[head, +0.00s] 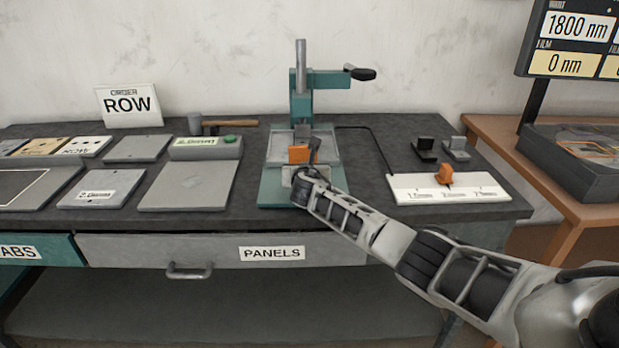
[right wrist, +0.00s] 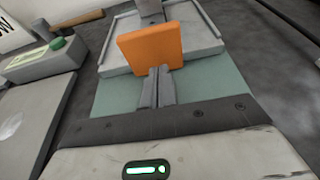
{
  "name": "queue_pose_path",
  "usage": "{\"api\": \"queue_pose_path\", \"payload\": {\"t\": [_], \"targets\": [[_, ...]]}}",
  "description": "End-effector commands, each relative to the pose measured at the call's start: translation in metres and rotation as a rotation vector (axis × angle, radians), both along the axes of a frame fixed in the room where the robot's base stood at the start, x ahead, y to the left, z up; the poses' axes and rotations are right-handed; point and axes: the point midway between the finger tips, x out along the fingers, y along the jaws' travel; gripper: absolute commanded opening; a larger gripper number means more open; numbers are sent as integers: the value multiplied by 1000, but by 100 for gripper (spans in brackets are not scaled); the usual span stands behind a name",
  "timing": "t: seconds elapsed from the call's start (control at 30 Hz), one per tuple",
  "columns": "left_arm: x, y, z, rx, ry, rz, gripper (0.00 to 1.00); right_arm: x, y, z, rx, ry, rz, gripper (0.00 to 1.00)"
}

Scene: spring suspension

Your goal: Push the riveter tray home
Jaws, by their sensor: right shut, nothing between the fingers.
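The teal riveter (head: 302,100) stands on the dark bench with its lever at the upper right. Its light grey tray (head: 327,150) lies on the teal base under the press head, and shows in the right wrist view (right wrist: 206,38). An upright orange plate (right wrist: 150,47) stands at the tray's front edge; it shows in the head view (head: 299,154) too. My right gripper (right wrist: 160,72) is shut and empty, its fingertips at the lower near face of the orange plate. I cannot tell whether they touch it. In the head view my wrist hides part of the tray's front. My left gripper is out of view.
Grey panels (head: 187,185), a hammer (head: 230,124) and a block with a green button (head: 207,146) lie to the left. A drawer marked PANELS (head: 215,253) is below.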

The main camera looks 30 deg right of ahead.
Motion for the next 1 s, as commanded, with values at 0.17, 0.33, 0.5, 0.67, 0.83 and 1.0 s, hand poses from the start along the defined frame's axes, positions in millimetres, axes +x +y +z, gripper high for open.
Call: {"api": "queue_pose_path", "payload": {"t": [0.17,0.33,0.5,0.67,0.83,1.0], "targets": [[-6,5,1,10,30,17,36,-24,26,8,0,1,16,0],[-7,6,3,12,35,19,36,-50,41,15,2,3,18,0],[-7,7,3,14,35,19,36,-72,53,22,2,3,17,0],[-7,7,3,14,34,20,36,-85,61,26,2,5,16,0],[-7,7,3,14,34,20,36,-89,63,28,2,5,16,0],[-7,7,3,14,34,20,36,-97,71,19,65,1,5,0]]}}
